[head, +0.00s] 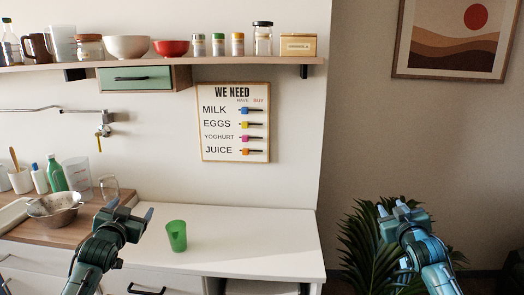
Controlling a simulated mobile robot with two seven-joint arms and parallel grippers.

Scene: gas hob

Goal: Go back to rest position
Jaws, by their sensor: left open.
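My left gripper (131,207) is raised at the lower left of the head view, in front of the counter. Its two fingers are apart and nothing shows between them. My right gripper (398,205) is raised at the lower right, in front of a dark green plant. Its fingertips also look apart, with nothing held. Both arms come up from the bottom edge of the view, and the grippers are well apart from each other.
A green cup (177,236) stands on the white counter (260,235), right of my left gripper. A metal colander (55,208) and bottles stand at the left. A shelf (220,63) with bowls and jars hangs above. The plant (365,245) is by the right wall.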

